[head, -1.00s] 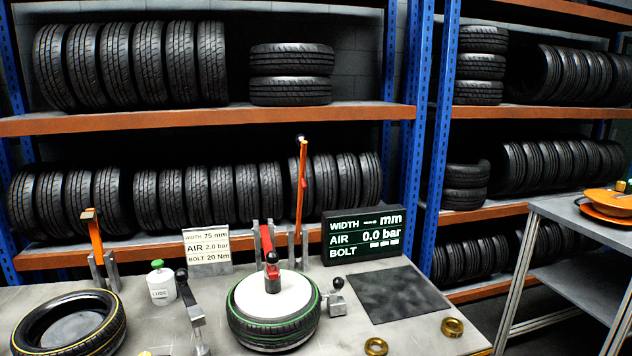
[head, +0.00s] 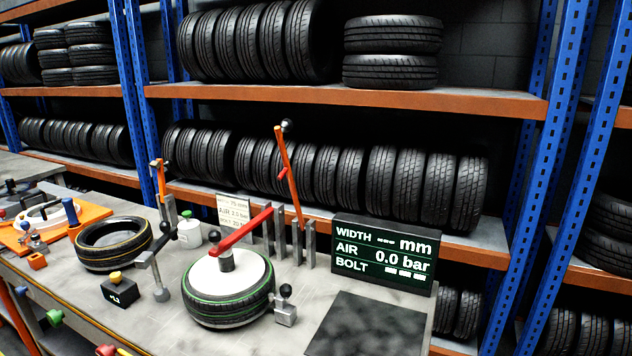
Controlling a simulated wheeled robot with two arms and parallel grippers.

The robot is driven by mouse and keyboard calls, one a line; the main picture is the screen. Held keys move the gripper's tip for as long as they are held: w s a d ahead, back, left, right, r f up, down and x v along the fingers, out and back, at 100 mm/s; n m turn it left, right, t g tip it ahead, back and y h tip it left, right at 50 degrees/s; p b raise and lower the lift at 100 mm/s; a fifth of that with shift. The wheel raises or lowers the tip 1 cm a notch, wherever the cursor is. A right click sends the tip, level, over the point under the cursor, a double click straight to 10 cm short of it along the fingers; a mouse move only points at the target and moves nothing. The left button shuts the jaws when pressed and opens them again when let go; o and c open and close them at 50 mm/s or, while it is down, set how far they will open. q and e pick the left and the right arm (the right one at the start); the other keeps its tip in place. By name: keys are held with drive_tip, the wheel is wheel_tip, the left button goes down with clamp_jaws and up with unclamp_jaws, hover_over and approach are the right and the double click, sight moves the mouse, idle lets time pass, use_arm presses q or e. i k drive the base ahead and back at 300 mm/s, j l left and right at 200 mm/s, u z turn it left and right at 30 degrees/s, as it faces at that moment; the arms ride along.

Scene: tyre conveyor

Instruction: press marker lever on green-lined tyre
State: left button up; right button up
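The green-lined tyre (head: 228,308) lies flat on the bench, with a white disc (head: 230,278) filling its middle. A red lever (head: 243,230) reaches from metal posts behind the tyre to over the disc, where a dark cylinder (head: 226,260) stands at its end. A long orange lever (head: 289,178) with a ball tip stands up, leaning left, between posts behind the tyre. I cannot tell from labels which one is the marker lever. Neither of my grippers is in view.
A display board (head: 382,253) reads 0.0 bar, right of the tyre. A dark mat (head: 366,325) lies in front of it. A yellow-lined tyre (head: 113,243), a lidded jar (head: 189,233) and a black box (head: 119,291) are left. Tyre racks stand behind.

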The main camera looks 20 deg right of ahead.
sight(286, 124)
drive_tip(key=l+u, duration=0.1)
drive_tip(key=l, duration=0.3)
drive_tip(key=k+l+u, duration=0.1)
drive_tip(key=l, duration=0.3)
drive_tip(key=k+l+u, duration=0.15)
drive_tip(key=l, duration=0.25)
drive_tip(key=l+u, duration=0.1)
drive_tip(key=l, duration=1.35)
drive_tip(key=k+j+z, duration=0.1)
drive_tip(key=z, duration=0.25)
drive_tip(key=k+j+z, duration=0.1)
drive_tip(key=z, duration=0.25)
drive_tip(key=k, duration=0.05)
